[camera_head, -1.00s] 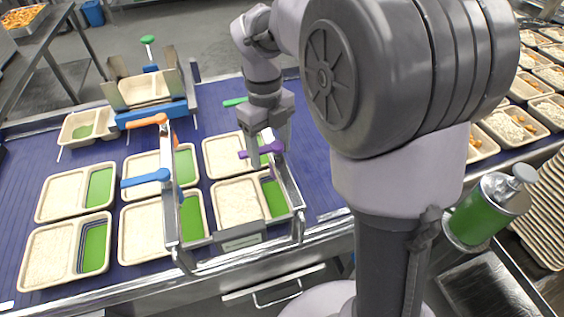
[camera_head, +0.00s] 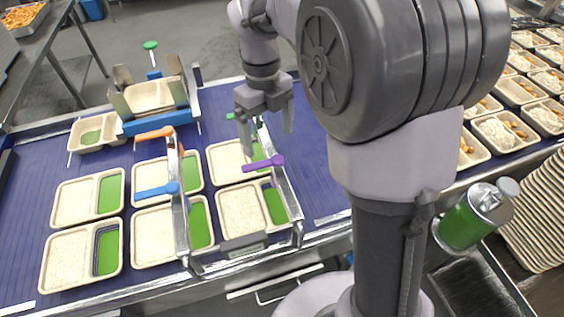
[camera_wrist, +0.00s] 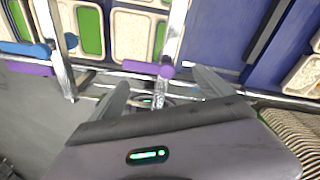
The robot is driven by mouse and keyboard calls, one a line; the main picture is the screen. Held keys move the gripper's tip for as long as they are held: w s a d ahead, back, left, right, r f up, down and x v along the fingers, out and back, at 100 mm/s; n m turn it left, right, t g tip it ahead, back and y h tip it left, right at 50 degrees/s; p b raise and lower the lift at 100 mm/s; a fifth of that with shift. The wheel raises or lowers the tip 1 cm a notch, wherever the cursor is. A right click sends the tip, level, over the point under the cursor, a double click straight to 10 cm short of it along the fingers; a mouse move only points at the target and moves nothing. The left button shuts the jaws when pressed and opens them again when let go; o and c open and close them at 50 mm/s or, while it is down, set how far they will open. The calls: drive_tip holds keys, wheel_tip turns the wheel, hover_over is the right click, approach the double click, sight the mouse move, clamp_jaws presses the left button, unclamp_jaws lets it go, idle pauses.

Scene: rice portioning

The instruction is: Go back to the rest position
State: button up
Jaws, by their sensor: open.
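My gripper (camera_head: 264,126) is open and empty, hanging above the conveyor in the head view. Below it is a utensil with a purple handle (camera_head: 263,163), lying at the right side of the metal rack; the fingers look apart from it. In the wrist view my gripper (camera_wrist: 165,92) shows both fingers spread, and the purple handle (camera_wrist: 152,68) appears beyond and between them. Utensils with blue (camera_head: 156,190) and orange (camera_head: 153,134) handles rest along the rack's left side. A green handle is partly hidden behind my gripper.
The metal rack (camera_head: 181,222) stands over trays on the blue conveyor (camera_head: 322,160). Several two-part trays (camera_head: 88,198) sit at the left, their small compartments green. A tray holder (camera_head: 153,122) stands at the back. At right are a green canister (camera_head: 463,222), stacked trays (camera_head: 540,215) and filled trays.

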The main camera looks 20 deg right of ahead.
drive_tip(key=shift+f, duration=0.1)
drive_tip(key=shift+s+n, duration=0.3)
drive_tip(key=shift+n, duration=0.1)
drive_tip(key=s+a+f+n+t+y+b, duration=0.1)
drive_tip(key=s+n+t+b, duration=0.6)
drive_tip(key=s+n, duration=1.1)
drive_tip(key=a+n+y, duration=0.1)
drive_tip(key=n, duration=0.7)
drive_tip(key=shift+s+a+f, duration=0.2)
drive_tip(key=shift+s+f, duration=0.15)
drive_tip(key=shift+f, duration=0.05)
